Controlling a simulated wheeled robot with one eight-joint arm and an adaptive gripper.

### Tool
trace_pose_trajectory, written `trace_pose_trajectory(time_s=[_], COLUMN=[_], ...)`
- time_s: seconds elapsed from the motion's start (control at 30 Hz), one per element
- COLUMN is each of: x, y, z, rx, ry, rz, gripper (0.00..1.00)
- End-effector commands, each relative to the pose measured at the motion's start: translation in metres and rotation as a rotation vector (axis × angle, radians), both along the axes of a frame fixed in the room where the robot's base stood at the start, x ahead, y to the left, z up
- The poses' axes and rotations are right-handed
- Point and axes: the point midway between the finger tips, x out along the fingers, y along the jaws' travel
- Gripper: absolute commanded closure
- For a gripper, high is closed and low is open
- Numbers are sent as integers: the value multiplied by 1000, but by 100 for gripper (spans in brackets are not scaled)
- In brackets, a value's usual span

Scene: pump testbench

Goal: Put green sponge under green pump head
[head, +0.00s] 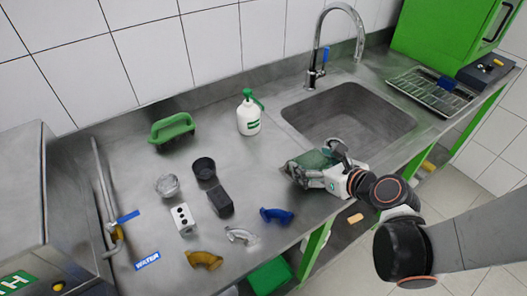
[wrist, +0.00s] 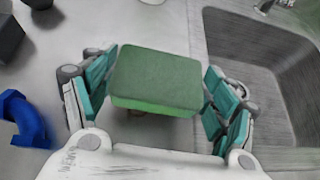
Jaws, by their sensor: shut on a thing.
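The green sponge (wrist: 157,80) is a rectangular block between the two teal-padded fingers of my gripper (wrist: 160,92) in the wrist view. My gripper is shut on it. In the head view my gripper (head: 318,165) is at the front left of the sink, with the sponge (head: 312,158) partly hidden by the fingers. The pump bottle (head: 248,116) is white with a green pump head (head: 252,97) and stands upright on the counter, behind and left of my gripper. A bit of the white bottle shows at the top edge of the wrist view.
The sink basin (head: 349,115) and its tall faucet (head: 318,50) are right of the bottle. A green brush (head: 172,128), black cup (head: 204,168), black block (head: 220,202) and blue pipe elbow (head: 277,215) lie on the counter. Bare counter lies between bottle and gripper.

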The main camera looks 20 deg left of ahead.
Motion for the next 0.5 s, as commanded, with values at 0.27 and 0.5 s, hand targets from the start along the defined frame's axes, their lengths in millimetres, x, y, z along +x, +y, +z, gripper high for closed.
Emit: trace_pose_trajectory(time_s=[0.27,0.5], x=[-2,35], y=[36,80], z=[-4,-3], rx=[0,0], ry=[-3,-3], rz=[61,59], gripper=[30,30])
